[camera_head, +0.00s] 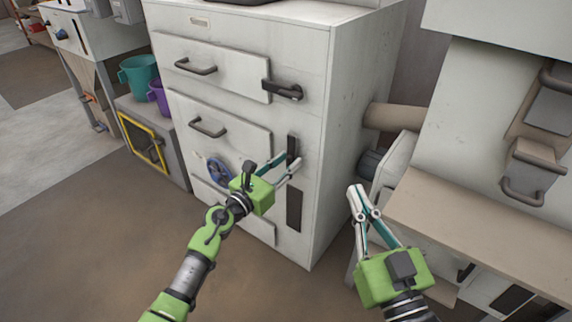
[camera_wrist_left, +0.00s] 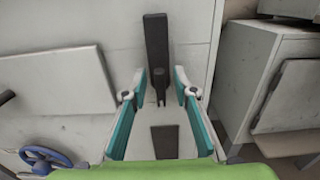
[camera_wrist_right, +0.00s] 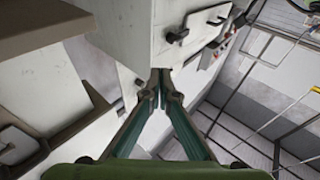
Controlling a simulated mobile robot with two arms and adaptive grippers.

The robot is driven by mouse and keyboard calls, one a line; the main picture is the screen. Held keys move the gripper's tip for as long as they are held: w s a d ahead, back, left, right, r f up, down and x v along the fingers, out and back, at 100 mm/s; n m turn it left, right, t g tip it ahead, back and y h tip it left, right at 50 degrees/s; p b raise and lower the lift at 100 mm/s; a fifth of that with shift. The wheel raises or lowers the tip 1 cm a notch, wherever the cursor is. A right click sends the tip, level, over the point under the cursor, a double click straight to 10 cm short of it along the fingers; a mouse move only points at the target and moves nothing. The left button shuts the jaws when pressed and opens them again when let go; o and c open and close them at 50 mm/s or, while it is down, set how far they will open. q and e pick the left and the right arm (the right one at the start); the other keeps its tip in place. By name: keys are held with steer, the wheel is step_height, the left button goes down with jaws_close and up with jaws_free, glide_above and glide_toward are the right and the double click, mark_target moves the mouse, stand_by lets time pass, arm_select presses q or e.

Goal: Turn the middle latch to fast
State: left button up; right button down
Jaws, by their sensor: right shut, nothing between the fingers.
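The middle latch (camera_head: 292,147) is a dark upright bar on the front of the white cabinet, right of the middle drawer. In the left wrist view the latch (camera_wrist_left: 156,40) hangs roughly vertical, its lower end between my fingertips. My left gripper (camera_head: 289,160) is open, with one finger on each side of that bar in the left wrist view (camera_wrist_left: 160,74); I cannot tell whether they touch it. My right gripper (camera_head: 355,188) is shut and empty, right of the cabinet; its closed tips show in the right wrist view (camera_wrist_right: 160,76).
An upper latch (camera_head: 284,90) lies sideways across the top drawer's edge. A lower dark plate (camera_head: 294,210) sits below the middle latch. A blue handwheel (camera_head: 219,172) is left of my left gripper. A beige ledge (camera_head: 480,225) stands close to my right gripper.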

arm_select(q)
jaws_close()
